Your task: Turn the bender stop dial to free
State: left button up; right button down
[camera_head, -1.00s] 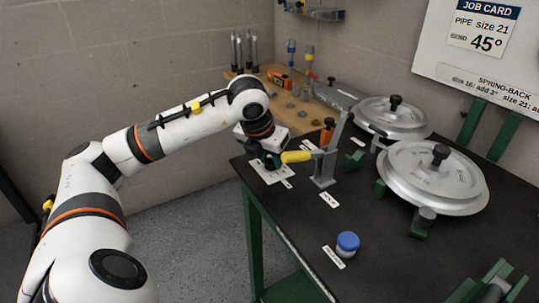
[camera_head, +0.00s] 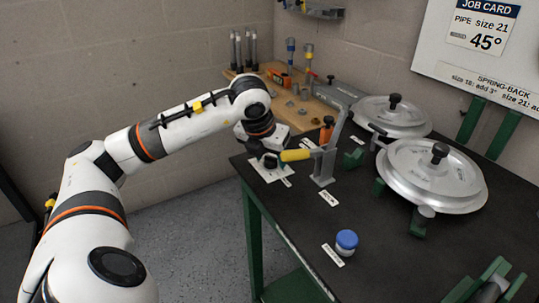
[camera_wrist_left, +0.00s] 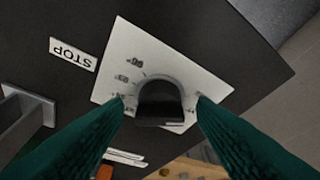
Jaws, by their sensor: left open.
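The stop dial (camera_wrist_left: 160,102) is a dark knob on a white plate (camera_wrist_left: 195,68) with printed angle marks, beside a label reading STOP (camera_wrist_left: 73,54). In the left wrist view the knob sits between the two green fingers of my left gripper (camera_wrist_left: 160,108). The fingers are apart, one on each side of the knob; whether either touches it I cannot tell. In the head view my left gripper (camera_head: 268,160) is over the white plate (camera_head: 272,174) at the bench's near left corner, and it hides the knob. My right gripper is not in view.
Two round metal bender formers (camera_head: 420,172) are farther right. A wooden bench with tools lies behind.

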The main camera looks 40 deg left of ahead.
pick_arm(q)
jog(key=shift+r, duration=0.2)
jog(key=p+v, duration=0.1)
jog(key=v, duration=0.5)
jog(key=shift+s+r, duration=0.1)
jog(key=shift+r, duration=0.1)
jog(key=shift+s+d+r, duration=0.1)
jog(key=shift+s+r, duration=0.1)
jog(key=shift+r, duration=0.15)
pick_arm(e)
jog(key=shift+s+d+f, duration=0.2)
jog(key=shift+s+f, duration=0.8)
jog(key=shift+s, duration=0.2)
